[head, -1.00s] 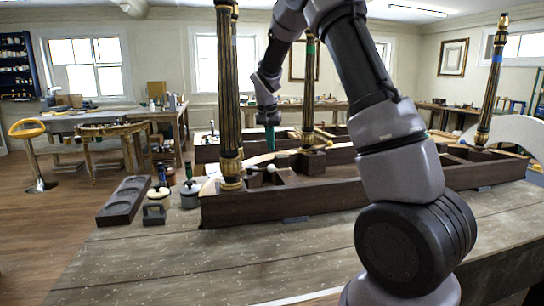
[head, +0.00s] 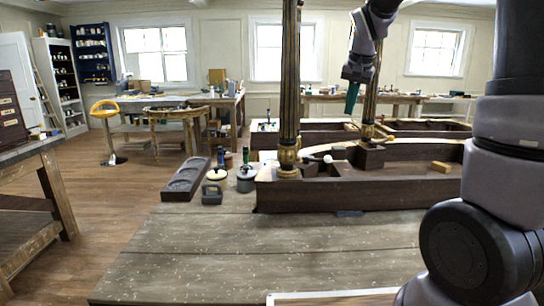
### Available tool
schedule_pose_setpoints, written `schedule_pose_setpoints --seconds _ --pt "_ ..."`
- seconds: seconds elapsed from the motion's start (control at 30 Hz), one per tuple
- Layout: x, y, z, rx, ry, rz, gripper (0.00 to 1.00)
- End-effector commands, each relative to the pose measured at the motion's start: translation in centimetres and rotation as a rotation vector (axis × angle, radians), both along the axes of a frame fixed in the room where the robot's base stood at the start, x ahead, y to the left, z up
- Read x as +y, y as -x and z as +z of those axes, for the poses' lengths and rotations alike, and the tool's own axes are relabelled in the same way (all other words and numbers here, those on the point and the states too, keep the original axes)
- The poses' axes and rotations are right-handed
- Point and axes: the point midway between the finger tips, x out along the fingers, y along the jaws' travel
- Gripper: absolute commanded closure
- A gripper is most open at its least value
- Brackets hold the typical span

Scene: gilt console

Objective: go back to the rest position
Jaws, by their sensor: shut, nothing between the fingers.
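My gripper (head: 351,98) is at the upper right of the head view, raised above the dark wooden frame of the console (head: 380,198). Its green-tipped fingers point down and look closed, with nothing between them. It is apart from the frame and in front of or beside a fluted gilt leg (head: 370,105). The middle of my arm is outside the picture, and its lower links fill the right side.
A taller gilt leg (head: 290,90) stands at the frame's left corner. A dark tray (head: 186,180), a grey weight (head: 212,193) and a lidded pot (head: 246,180) sit left of the frame. The near bench top (head: 240,250) is bare.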

Motion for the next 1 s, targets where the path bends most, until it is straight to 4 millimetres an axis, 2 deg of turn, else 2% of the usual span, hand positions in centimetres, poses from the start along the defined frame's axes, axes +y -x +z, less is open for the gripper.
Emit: schedule_pose_setpoints --seconds 0.03,0.1,0.23,0.4,0.5,0.6,0.7,1.0 --pt "-0.3 2.3 1.4 -0.023 -0.022 0.007 1.0" --pt "-0.6 5.3 2.8 -0.05 -0.046 0.023 1.0" --pt "-0.7 10.9 4.6 -0.105 -0.08 0.054 1.0" --pt "-0.5 17.9 5.3 -0.18 -0.1 0.095 1.0" --pt "-0.2 21.0 5.1 -0.218 -0.102 0.115 1.0" --pt "0.0 23.2 4.6 -0.245 -0.099 0.129 1.0" --pt "0.2 24.4 4.3 -0.26 -0.097 0.138 1.0" --pt "0.3 24.9 4.1 -0.265 -0.094 0.143 1.0"
